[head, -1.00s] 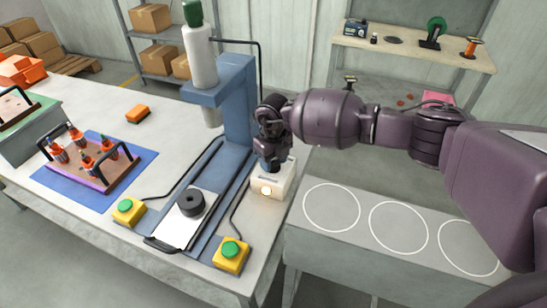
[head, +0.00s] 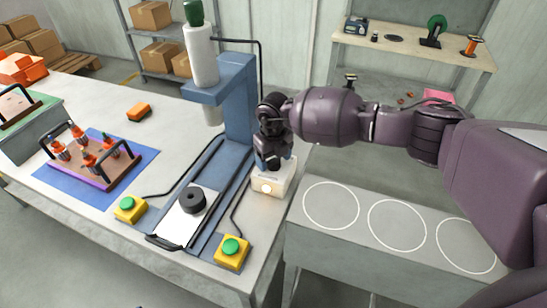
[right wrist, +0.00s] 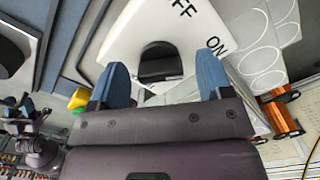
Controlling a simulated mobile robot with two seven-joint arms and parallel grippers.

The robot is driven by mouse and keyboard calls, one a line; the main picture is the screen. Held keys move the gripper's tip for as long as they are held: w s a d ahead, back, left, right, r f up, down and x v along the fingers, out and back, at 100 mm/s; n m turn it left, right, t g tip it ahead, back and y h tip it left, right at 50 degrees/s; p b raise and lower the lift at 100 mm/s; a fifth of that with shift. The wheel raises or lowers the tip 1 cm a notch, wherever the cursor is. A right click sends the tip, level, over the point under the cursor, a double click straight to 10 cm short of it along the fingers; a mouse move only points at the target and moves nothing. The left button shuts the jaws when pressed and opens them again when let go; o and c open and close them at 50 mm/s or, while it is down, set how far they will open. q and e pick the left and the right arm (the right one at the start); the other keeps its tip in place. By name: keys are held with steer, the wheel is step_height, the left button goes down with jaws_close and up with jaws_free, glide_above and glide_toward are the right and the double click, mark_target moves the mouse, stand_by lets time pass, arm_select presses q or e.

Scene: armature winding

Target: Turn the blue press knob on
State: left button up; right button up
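The blue press (head: 238,100) stands on the left table. In front of its column, at the right table edge, is a white control box (head: 273,184) with a round light on its front. The right wrist view shows the box top (right wrist: 125,28) with "OFF" and "ON" lettering and a dark knob (right wrist: 160,62). My right gripper (head: 273,163) is over the box. Its blue fingers (right wrist: 161,80) are apart, one on each side of the knob, with gaps visible. The knob's exact setting is hard to tell. Of my left arm, only small parts show at the wrist view's left.
Two yellow boxes with green buttons (head: 129,209) (head: 231,252) flank the press slide, which carries a black ring (head: 191,200). A rack of orange-and-white parts (head: 92,162) stands on a blue mat. A grey bench (head: 345,250) with white circles lies to the right.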

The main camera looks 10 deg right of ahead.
mark_target(273, 159)
steer(key=shift+r, duration=0.1)
step_height(273, 159, up, 11)
steer(key=shift+f, duration=0.2)
stand_by(0.5)
stand_by(0.4)
